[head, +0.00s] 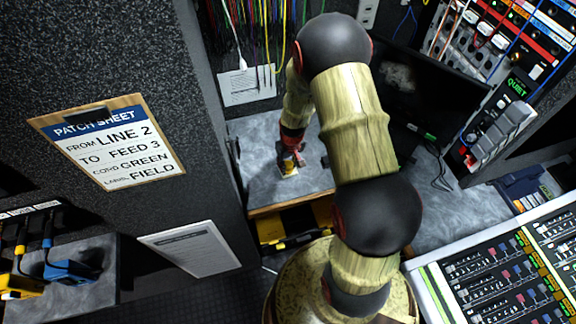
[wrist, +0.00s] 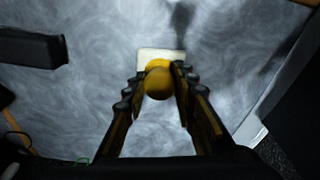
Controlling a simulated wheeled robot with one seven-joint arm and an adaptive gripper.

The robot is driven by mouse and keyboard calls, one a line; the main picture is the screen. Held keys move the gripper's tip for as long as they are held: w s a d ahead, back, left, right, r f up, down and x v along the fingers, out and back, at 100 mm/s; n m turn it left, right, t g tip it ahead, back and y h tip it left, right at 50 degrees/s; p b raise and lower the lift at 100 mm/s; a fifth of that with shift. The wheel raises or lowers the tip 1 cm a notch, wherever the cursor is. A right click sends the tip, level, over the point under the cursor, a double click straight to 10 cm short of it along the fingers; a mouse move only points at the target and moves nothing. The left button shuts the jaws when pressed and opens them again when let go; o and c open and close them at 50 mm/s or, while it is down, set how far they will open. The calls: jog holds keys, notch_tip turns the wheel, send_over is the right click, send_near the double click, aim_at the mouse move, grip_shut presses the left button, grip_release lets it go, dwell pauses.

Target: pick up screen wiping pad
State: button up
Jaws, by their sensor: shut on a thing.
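The screen wiping pad shows in the wrist view as a pale, flat square pad (wrist: 151,55) with a round yellow knob (wrist: 158,82). My gripper (wrist: 158,88) is shut on the yellow knob, one finger on each side. In the head view the pad (head: 289,170) is a small yellowish shape at the grey worktop, and my gripper (head: 291,157) reaches down onto it from above. Whether the pad touches the worktop or hangs just above it I cannot tell. The fingers hide part of the pad.
The grey worktop (head: 262,185) is mostly clear around the pad. A dark screen (head: 430,95) stands to the right, partly behind my arm. A dark bar-shaped object (wrist: 30,48) lies at the wrist view's left. A patch sheet board (head: 110,142) hangs on the left wall.

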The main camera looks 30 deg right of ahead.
jog(key=s+a+r+p, duration=0.3)
jog(key=s+r+p, duration=0.1)
jog(key=s+r, duration=0.8)
jog(key=shift+s+a, duration=0.4)
jog(key=shift+s, duration=0.3)
jog(key=shift+c, duration=0.2)
jog(key=o, duration=0.6)
jog(key=c, duration=0.4)
jog(key=shift+c, duration=0.3)
jog(key=shift+s, duration=0.1)
